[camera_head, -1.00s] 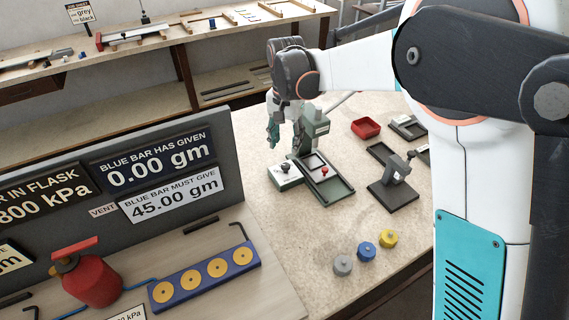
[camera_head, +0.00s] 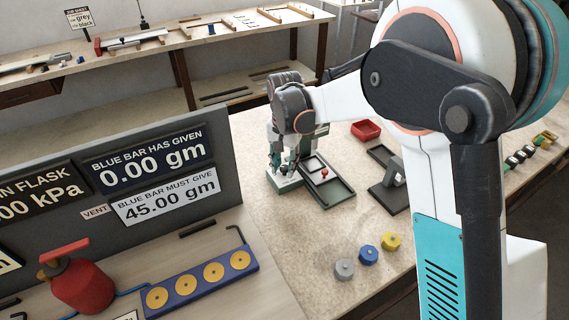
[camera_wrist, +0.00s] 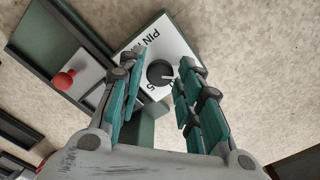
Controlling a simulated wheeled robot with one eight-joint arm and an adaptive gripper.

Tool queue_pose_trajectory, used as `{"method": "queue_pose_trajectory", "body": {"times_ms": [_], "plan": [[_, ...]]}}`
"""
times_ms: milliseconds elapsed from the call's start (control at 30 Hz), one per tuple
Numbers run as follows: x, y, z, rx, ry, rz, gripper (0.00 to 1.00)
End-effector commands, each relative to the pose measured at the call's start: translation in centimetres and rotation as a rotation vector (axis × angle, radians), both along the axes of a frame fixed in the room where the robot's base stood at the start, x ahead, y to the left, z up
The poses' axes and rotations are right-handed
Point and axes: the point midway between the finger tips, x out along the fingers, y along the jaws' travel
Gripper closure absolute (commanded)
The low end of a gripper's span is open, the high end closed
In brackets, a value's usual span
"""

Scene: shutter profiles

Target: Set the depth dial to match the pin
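The depth dial is a round black knob (camera_wrist: 160,72) on a white plate (camera_wrist: 151,46) lettered "PIN", with a "5" beside the knob; the rest of the lettering is cut off or hidden. A pale mark shows on the knob's right side. In the head view the plate's green base (camera_head: 284,187) stands on the bench, and my gripper (camera_head: 286,167) is over it and hides most of the knob. In the wrist view my gripper (camera_wrist: 157,64) is open, one finger on each side of the knob, with gaps showing. I cannot make out the pin.
A green tray (camera_head: 341,196) with a red knob (camera_head: 324,172) stands right beside the dial base. A dark stand (camera_head: 392,190), a red bin (camera_head: 366,130) and grey, blue and yellow knobs (camera_head: 368,255) lie further right. A grey sign panel (camera_head: 228,160) rises at left.

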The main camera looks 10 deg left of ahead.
Motion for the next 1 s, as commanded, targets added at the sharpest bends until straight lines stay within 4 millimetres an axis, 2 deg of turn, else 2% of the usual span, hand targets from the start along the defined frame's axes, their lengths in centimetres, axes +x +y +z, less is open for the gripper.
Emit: {"method": "queue_pose_trajectory", "body": {"times_ms": [33,100,333,700,1000], "plan": [[0.00,0.00,0.01,0.000,0.000,0.000,0.87],[0.00,0.00,0.01,0.000,0.000,0.000,1.00],[0.00,0.00,0.05,0.000,0.000,0.028,1.00],[-0.02,0.00,0.04,0.000,0.000,0.259,1.00],[-0.01,0.00,0.00,0.000,0.000,0.266,1.00]]}}
